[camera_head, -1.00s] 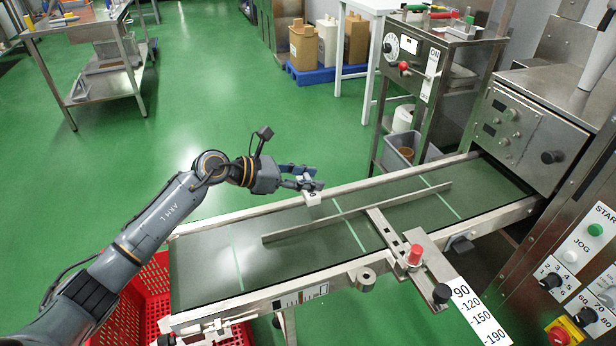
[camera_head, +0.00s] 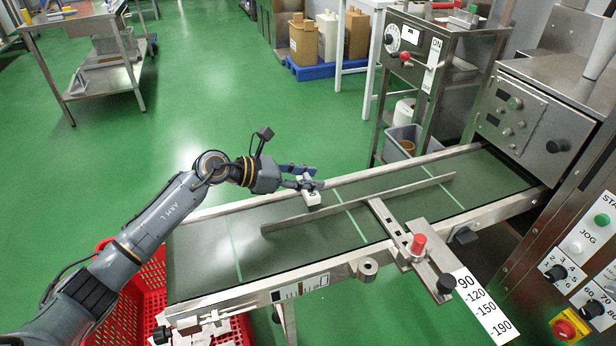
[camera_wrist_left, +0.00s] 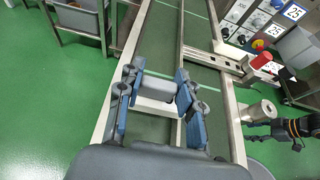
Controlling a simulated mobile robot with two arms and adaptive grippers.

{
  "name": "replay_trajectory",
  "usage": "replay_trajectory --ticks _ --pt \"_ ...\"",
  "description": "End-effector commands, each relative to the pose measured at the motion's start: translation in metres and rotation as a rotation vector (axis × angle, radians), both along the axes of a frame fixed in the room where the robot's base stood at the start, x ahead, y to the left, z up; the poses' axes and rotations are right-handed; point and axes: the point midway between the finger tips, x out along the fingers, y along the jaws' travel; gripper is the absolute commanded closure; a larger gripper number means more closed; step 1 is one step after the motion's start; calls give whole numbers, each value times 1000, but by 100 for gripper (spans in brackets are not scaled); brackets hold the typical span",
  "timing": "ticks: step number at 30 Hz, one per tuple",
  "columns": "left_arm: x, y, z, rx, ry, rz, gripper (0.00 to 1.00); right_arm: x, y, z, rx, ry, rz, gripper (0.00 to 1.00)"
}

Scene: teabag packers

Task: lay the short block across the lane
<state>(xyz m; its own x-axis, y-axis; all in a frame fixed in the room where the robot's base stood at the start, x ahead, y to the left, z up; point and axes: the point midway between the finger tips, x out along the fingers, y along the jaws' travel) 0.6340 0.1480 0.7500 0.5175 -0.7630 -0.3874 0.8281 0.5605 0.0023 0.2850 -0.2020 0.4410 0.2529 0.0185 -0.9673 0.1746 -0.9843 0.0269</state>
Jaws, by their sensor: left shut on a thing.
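The short block (camera_head: 312,199), white with dark marks on its end, is between the fingers of my left gripper (camera_head: 308,184), which is shut on it. The lane (camera_head: 266,207) is the strip of green belt between the far side rail (camera_head: 396,173) and the slanting metal guide (camera_head: 390,196). The block is over this lane, close to the guide. In the left wrist view the block (camera_wrist_left: 157,86) lies crosswise between the two blue fingers (camera_wrist_left: 155,100). I cannot tell whether it touches the belt.
A crossbar with a red knob (camera_head: 418,243) joins the guide at the near rail, beside a number scale (camera_head: 484,305). A steel machine (camera_head: 540,125) stands at the belt's right end. A red crate (camera_head: 150,295) with white packets is below the left end.

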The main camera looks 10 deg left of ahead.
Motion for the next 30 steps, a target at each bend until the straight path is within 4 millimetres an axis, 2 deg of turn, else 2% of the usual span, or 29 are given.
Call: replay_trajectory --ticks 30 --pt "0 0 -1 -2 -1 0 97 0 0 8 1 -4 -1 51"
